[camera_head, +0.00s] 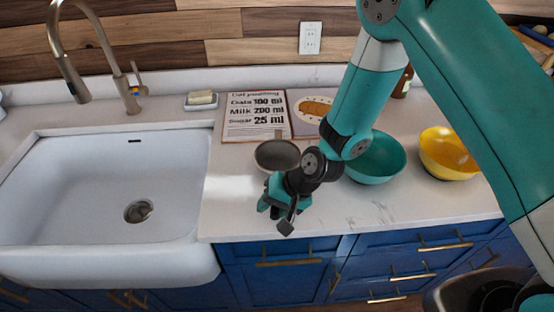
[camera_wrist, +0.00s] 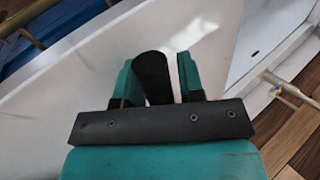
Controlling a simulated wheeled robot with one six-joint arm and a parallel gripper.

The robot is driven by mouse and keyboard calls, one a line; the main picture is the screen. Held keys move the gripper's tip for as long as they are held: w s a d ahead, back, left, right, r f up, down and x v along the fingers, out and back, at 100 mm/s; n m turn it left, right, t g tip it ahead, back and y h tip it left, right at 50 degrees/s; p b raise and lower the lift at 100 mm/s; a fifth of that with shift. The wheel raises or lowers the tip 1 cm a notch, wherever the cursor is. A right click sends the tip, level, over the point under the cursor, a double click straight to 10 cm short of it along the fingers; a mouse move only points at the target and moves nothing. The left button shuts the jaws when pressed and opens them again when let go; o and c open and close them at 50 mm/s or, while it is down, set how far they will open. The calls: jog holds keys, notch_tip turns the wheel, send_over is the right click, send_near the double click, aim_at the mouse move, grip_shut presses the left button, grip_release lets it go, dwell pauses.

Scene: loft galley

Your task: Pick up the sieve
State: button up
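The sieve's round grey bowl (camera_head: 277,156) rests on the white counter, just behind my gripper. My gripper (camera_head: 271,206) is low over the front part of the counter, to the right of the sink. In the wrist view, a dark rounded handle (camera_wrist: 152,78), apparently the sieve's, lies between the two fingers (camera_wrist: 160,80). It slants a little toward the left finger, and a narrow gap shows on its right side. The fingers look open around it. The sieve's bowl is not visible in the wrist view.
A teal bowl (camera_head: 375,160) and a yellow bowl (camera_head: 448,154) stand to the right on the counter. A recipe board (camera_head: 255,117) lies behind the sieve. The white sink (camera_head: 105,190) with its tap (camera_head: 132,98) is at left. A soap dish (camera_head: 201,101) stands near the wall.

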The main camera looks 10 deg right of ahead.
grip_shut()
